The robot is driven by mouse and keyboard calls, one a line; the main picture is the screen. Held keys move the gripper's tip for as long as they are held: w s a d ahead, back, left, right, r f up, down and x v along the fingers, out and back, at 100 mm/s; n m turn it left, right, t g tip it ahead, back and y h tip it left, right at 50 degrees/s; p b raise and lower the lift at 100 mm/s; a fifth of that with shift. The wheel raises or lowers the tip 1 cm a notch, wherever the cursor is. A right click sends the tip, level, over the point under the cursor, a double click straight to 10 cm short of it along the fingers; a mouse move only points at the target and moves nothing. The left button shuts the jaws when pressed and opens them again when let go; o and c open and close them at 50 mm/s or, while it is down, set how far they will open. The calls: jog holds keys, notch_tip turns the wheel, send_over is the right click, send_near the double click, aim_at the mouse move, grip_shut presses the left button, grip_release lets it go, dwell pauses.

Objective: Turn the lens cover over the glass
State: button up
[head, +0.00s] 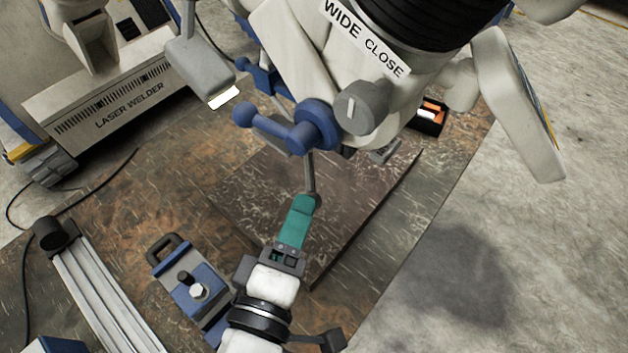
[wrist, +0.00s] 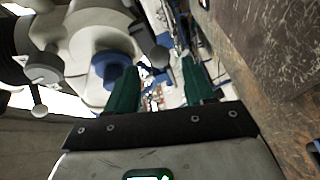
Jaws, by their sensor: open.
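The microscope arm (head: 290,50) hangs over the bench with a "WIDE CLOSE" label. A thin grey lever (head: 310,172) reaches down from near its blue knob (head: 316,124) and ends in a small rounded tip. My gripper (head: 304,203) has teal fingers and reaches up to this tip. In the wrist view the fingers of my gripper (wrist: 162,75) stand apart, with the lever (wrist: 150,40) showing between them, its dark tip near the fingertips. I cannot tell whether they touch it. I cannot clearly make out the lens cover or the glass.
A "LASER WELDER" unit (head: 120,95) stands at the upper left. A blue clamp block (head: 195,290) and a ribbed metal rail (head: 100,295) lie left of my arm. A dark plate (head: 355,200) lies under the lever. A grey panel (head: 515,105) hangs at the right.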

aim_at(310, 185)
jog(key=p+x, duration=0.1)
jog(key=x, duration=0.5)
jog(key=shift+w+f, duration=0.1)
jog(key=shift+w, duration=0.15)
jog(key=shift+c, duration=0.5)
grip_shut()
